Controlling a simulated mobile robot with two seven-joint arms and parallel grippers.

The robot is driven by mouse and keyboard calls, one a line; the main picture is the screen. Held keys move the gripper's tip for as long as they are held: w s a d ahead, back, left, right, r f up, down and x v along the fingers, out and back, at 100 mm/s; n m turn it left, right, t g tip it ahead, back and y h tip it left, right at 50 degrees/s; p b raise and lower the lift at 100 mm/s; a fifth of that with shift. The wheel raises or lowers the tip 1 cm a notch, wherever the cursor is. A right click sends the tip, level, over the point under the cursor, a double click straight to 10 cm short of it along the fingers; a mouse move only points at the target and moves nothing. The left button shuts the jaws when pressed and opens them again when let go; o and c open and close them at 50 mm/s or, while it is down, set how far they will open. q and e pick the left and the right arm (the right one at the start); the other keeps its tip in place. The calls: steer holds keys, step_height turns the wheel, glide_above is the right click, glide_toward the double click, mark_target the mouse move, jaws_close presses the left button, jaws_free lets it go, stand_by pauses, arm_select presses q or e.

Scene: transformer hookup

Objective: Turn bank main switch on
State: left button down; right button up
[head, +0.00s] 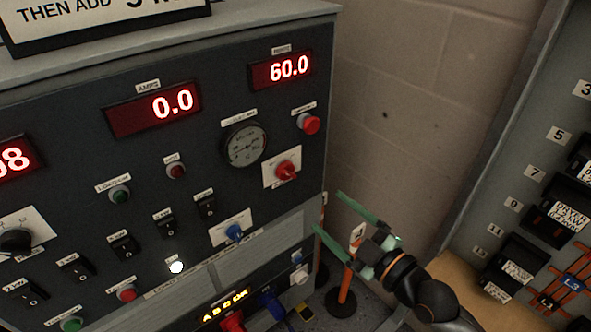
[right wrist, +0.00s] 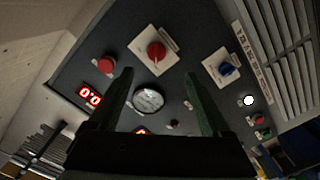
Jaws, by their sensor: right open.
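The dark control panel (head: 70,200) fills the left of the head view. A red rotary switch (head: 286,171) sits on a white plate at its right side; its small label is unreadable. It also shows in the right wrist view (right wrist: 156,53), just beyond the fingertips and between their lines. A blue rotary switch (head: 235,232) sits lower, on another white plate. I cannot read which one is the bank main. My right gripper (head: 328,212) is open and empty, with green fingers pointing at the panel's right edge, apart from the switches. My left gripper is not in view.
A red push button (head: 309,123) and a round gauge (head: 245,144) flank the red switch. Displays read 0.0 amps (head: 170,105) and 60.0 (head: 285,69). An orange post (head: 341,300) stands behind my right gripper. A grey breaker cabinet (head: 495,160) is at right.

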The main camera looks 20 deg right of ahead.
mark_target(292, 176)
steer(key=x, duration=1.3)
steer(key=shift+d+r, duration=0.1)
steer(key=shift+r, duration=0.3)
jaws_close()
